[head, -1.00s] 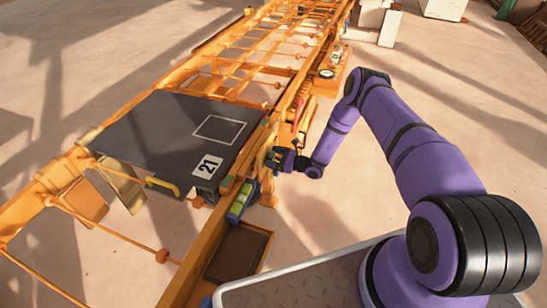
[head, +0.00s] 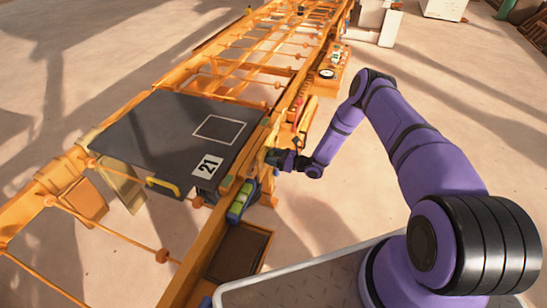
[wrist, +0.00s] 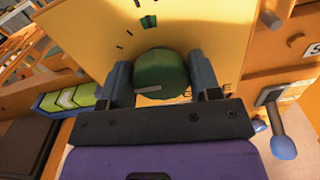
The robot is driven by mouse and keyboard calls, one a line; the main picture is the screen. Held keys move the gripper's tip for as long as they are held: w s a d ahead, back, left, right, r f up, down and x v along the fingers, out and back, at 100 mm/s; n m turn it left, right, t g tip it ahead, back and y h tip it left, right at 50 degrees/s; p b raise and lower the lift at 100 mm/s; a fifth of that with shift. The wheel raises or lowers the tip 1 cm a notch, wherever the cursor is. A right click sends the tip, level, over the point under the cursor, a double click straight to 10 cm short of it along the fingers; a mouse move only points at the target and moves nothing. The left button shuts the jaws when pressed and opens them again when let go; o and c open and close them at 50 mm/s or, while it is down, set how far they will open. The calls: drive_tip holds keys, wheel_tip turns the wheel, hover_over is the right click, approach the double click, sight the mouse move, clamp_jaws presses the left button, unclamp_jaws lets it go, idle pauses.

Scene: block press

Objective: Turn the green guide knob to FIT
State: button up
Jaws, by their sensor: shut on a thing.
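The green guide knob (wrist: 160,75) sits on a yellow plate (wrist: 205,30) with dark tick marks, in the wrist view. My gripper (wrist: 160,85) is shut on the knob, one finger on each side. Lettering on the plate is partly hidden behind the right finger and cannot be read in full. In the head view my gripper (head: 274,158) is at the side of the orange frame, and the knob is too small to make out there. I cannot tell which mark the knob points to.
A dark plate marked 21 (head: 170,130) lies on the orange frame. A green block rack (head: 241,203) is on the frame's near side, above an open brown tray (head: 238,252). A blue-tipped lever (wrist: 282,146) stands right of the knob.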

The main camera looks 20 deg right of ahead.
drive_tip(key=m, duration=0.4)
drive_tip(key=shift+w+d, duration=0.1)
drive_tip(key=shift+d, duration=0.05)
drive_tip(key=m, duration=0.5)
drive_tip(key=shift+f+m, duration=0.1)
drive_tip(key=shift+m, duration=0.3)
drive_tip(key=m, duration=0.4)
drive_tip(key=shift+w+f, duration=0.1)
drive_tip(key=shift+f+m, duration=0.1)
drive_tip(key=shift+m, duration=2.1)
drive_tip(key=o, duration=0.9)
drive_tip(key=shift+c, duration=0.2)
drive_tip(key=shift+d, duration=0.1)
drive_tip(key=v, duration=1)
drive_tip(key=shift+s+d, duration=0.25)
drive_tip(key=shift+d, duration=0.05)
